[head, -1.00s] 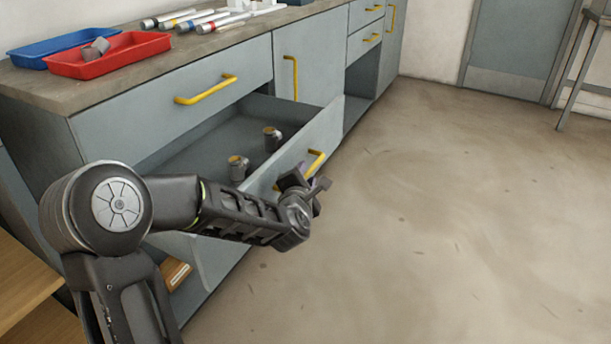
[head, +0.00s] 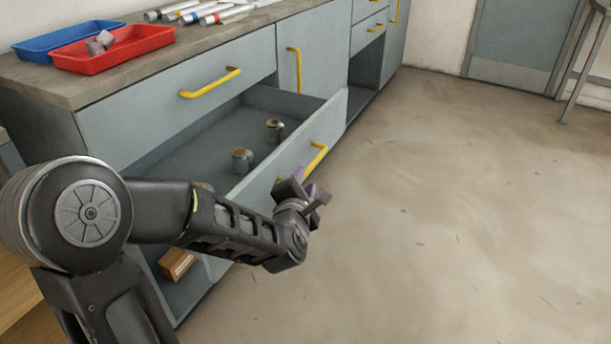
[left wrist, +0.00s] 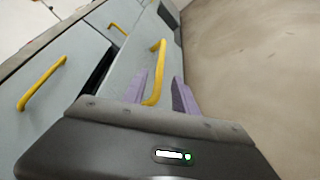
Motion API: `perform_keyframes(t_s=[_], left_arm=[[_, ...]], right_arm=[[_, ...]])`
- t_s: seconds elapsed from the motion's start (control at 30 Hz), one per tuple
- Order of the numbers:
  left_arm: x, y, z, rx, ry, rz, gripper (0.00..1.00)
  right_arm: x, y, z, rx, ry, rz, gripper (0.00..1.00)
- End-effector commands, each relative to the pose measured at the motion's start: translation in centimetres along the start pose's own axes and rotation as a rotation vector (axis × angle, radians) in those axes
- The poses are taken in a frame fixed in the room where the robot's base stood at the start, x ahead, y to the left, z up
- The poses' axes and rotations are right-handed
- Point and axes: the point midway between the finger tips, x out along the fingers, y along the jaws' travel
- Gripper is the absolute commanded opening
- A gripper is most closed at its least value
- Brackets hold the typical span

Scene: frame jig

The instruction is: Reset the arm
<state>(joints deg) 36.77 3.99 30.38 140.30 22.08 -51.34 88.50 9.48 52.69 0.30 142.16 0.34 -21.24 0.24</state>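My left gripper (head: 308,190) is in front of the open drawer (head: 292,155), near the lower end of its yellow handle (head: 317,158). In the left wrist view, the two purple fingers (left wrist: 160,92) are spread apart. The yellow handle (left wrist: 156,72) shows beyond and between them, and I see no grip on it. My left arm reaches in from the left and covers part of the drawer front. My right gripper is in neither view.
Two small grey cylindrical parts with tan tops (head: 242,160) stand in the drawer. A red tray (head: 115,52) with grey pieces and a blue tray (head: 62,42) sit on the counter. A brown block (head: 176,264) lies low in the cabinet.

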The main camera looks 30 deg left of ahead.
Motion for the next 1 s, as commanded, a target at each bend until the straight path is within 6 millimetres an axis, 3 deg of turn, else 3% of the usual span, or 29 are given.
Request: perform_keyframes(t_s=[0.53, 0.77, 0.87, 0.97, 1.0], left_arm=[[0.1, 0.0, 0.0, 0.026, 0.0, 0.0, 0.34], [0.0, -1.6, 0.3, 0.302, -0.027, -0.06, 0.34], [0.1, -4.1, -0.8, 0.542, -0.054, -0.144, 0.34], [-0.3, -10.8, -2.5, 0.849, -0.149, -0.315, 0.34], [-1.0, -14.1, -3.2, 0.971, -0.211, -0.391, 0.34]], right_arm=[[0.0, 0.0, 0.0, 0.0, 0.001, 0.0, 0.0], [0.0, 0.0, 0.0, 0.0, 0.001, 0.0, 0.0], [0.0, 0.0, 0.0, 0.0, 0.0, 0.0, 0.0], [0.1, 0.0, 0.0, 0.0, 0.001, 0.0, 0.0], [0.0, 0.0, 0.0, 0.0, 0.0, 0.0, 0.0]])
